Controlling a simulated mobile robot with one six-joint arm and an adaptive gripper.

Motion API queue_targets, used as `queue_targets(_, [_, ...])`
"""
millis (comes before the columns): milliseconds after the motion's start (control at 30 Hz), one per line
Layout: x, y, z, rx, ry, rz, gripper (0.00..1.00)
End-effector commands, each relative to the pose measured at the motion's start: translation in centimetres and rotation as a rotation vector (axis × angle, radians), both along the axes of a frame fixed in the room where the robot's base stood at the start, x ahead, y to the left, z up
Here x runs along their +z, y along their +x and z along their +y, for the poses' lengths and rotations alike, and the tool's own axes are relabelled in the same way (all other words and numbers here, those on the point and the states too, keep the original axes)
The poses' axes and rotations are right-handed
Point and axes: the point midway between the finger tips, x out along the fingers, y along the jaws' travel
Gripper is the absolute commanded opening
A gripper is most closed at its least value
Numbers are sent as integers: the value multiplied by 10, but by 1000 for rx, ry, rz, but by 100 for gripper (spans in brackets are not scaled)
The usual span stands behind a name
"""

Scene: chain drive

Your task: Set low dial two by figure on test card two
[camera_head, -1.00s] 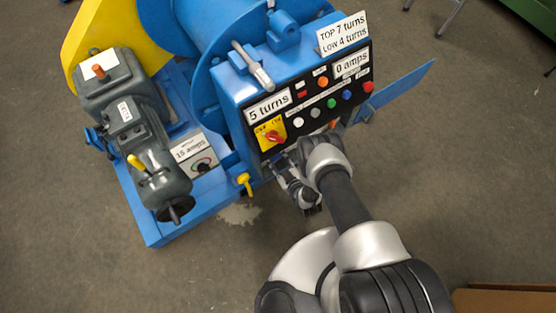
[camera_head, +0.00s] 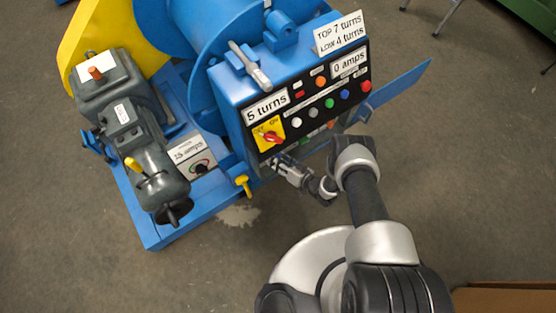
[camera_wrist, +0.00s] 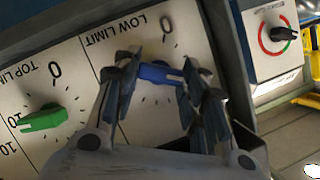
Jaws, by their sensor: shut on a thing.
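The low limit dial (camera_wrist: 182,48) is a white face marked LOW LIMIT with a 0 and tick marks, upside down in the wrist view. Its blue knob (camera_wrist: 160,74) sits between the fingers of my gripper (camera_wrist: 157,69), which is shut on it. In the head view my gripper (camera_head: 282,168) is at the lower edge of the control panel, and the dial is hidden there. A white card (camera_head: 340,34) on top of the panel reads TOP 7 turns, LOW 4 turns.
The top limit dial with a green knob (camera_wrist: 40,118) is beside the low dial. A small dial with a black knob (camera_wrist: 284,33) is at the right. The panel has a 5 turns display (camera_head: 266,107), a yellow switch plate (camera_head: 268,134) and coloured buttons. A yellow handle (camera_head: 243,183) stands nearby.

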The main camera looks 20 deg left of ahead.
Motion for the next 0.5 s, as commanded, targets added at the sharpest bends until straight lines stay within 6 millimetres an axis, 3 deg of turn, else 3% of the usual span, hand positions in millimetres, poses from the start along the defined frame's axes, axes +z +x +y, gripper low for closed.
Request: queue_targets(500, [0,2,0,0,84,93,16])
